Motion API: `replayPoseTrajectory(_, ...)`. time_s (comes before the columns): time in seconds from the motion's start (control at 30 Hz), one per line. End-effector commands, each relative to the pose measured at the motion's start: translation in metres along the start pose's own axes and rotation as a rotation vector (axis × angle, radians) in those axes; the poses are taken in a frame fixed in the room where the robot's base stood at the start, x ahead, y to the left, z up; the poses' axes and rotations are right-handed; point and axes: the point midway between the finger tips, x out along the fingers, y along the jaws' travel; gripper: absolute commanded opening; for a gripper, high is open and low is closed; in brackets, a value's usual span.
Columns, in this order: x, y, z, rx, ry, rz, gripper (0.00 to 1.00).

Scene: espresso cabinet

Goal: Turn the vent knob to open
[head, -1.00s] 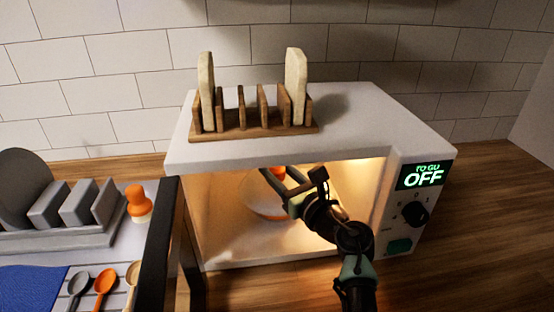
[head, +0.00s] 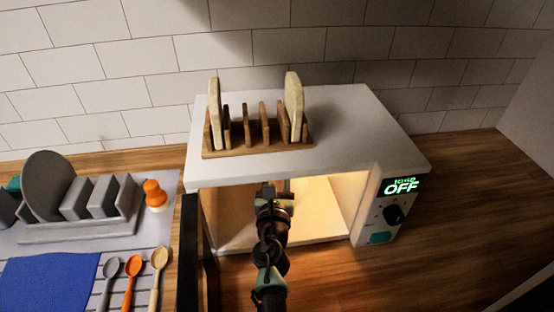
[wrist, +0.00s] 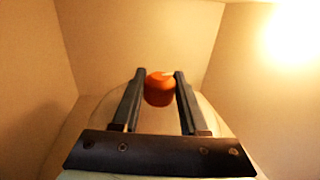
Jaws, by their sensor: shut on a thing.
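The vent knob (wrist: 159,90) is a small orange, rounded knob, seen in the wrist view. It stands on top of a pale, rounded lid (wrist: 108,106) inside the open microwave (head: 330,115). My gripper (wrist: 160,74) is shut on the knob, with one dark finger on each side of it. In the head view, my arm reaches into the microwave opening. The knob and lid are hidden there behind my gripper. I cannot tell how far the knob is turned.
The microwave's lit walls surround my gripper closely. Its dark open door (head: 188,250) stands left of my arm. A control panel (head: 393,205) reads OFF. Spoons and a grey rack (head: 80,228) are left.

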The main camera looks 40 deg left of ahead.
Motion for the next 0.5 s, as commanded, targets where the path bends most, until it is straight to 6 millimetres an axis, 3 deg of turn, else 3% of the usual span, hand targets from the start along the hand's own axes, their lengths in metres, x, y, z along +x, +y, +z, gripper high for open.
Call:
replayPoseTrajectory(0.43, -0.0003, -0.0006, -0.0007, 0.000, 0.001, -0.012, 0.00)
replayPoseTrajectory(0.47, -0.0003, -0.0007, -0.0007, 0.000, 0.001, -0.012, 0.47)
replayPoseTrajectory(0.5, -0.0003, -0.0007, -0.0007, 0.000, 0.001, -0.012, 0.54)
